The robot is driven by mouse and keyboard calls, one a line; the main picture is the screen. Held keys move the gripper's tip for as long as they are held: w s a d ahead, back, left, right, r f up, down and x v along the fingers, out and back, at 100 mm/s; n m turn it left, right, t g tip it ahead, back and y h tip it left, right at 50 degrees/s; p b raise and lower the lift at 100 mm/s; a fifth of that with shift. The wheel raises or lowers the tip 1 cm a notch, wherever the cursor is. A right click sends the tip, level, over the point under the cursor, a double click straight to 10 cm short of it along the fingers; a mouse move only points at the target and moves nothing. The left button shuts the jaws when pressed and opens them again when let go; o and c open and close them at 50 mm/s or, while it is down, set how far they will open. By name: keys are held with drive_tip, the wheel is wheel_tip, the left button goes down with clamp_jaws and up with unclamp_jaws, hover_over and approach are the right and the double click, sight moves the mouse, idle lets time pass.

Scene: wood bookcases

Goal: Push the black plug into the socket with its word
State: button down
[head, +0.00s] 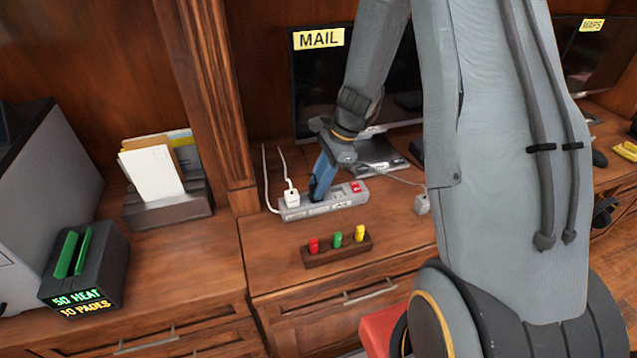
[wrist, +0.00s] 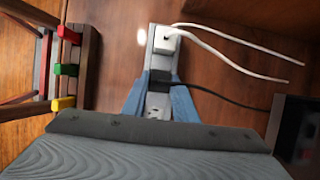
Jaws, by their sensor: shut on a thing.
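My gripper (head: 318,190) points down at the grey power strip (head: 345,201) on the desk, and its blue fingers also show in the wrist view (wrist: 160,90). They are shut on the black plug (wrist: 160,76), which sits over the strip with its dark cord running off to the right. I cannot tell whether the plug is touching the strip or seated in a socket. A white plug (head: 291,197) is in the strip just left of my gripper. A bare socket (wrist: 157,107) shows between the fingers. The small labels on the strip's front are too small to read.
A wooden rack (head: 337,254) with red, green and yellow pegs stands in front of the strip. A monitor labelled MAIL (head: 318,39) is behind. A loose grey plug or adapter (head: 422,203) lies to the right. A letter holder (head: 170,207) is at left.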

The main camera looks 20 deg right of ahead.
drive_tip(key=shift+f, duration=0.15)
drive_tip(key=c, duration=1.4)
unclamp_jaws()
drive_tip(key=b+v, duration=0.2)
drive_tip(key=v, duration=1)
drive_tip(key=s+a+n+h, duration=0.2)
drive_tip(key=s+n, duration=0.6)
drive_tip(key=n, duration=0.1)
drive_tip(key=s+a+f+n+h, duration=0.1)
drive_tip(key=s+a+n+h, duration=0.1)
drive_tip(key=s+n, duration=0.7)
drive_tip(key=shift+s+a+t, duration=0.15)
drive_tip(key=shift+a+t, duration=0.25)
drive_tip(key=shift+a, duration=0.25)
